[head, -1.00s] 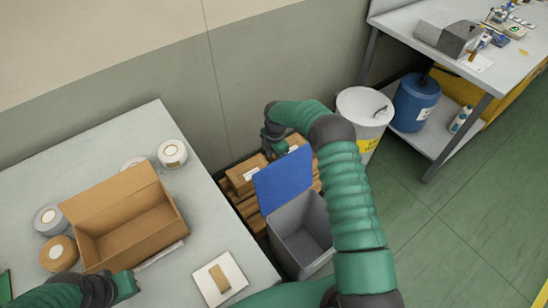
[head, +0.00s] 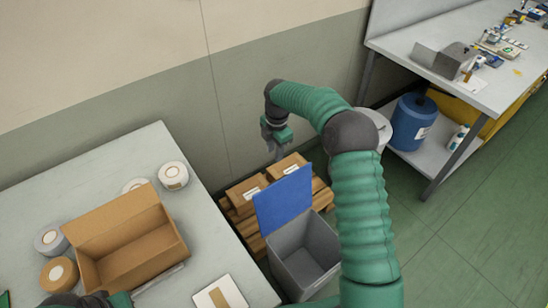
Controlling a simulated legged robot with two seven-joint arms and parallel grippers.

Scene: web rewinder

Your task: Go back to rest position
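My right arm reaches out over the grey bin (head: 305,255) with its raised blue lid (head: 284,198). My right gripper (head: 277,152) points down above and behind the lid, near the wall. It looks clear of the cardboard boxes below, and nothing is visible in it; its finger gap is too small to judge. My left gripper (head: 120,299) shows only in part at the bottom edge, by the near side of the open cardboard box (head: 135,255). Its fingers are not clear.
Two closed boxes (head: 287,166) lie on a wooden pallet (head: 318,187) behind the bin. Tape rolls (head: 173,176) stand around the open box on the grey table (head: 140,150). A white drum (head: 374,123) and a workbench (head: 490,88) stand right. Green floor is free at right.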

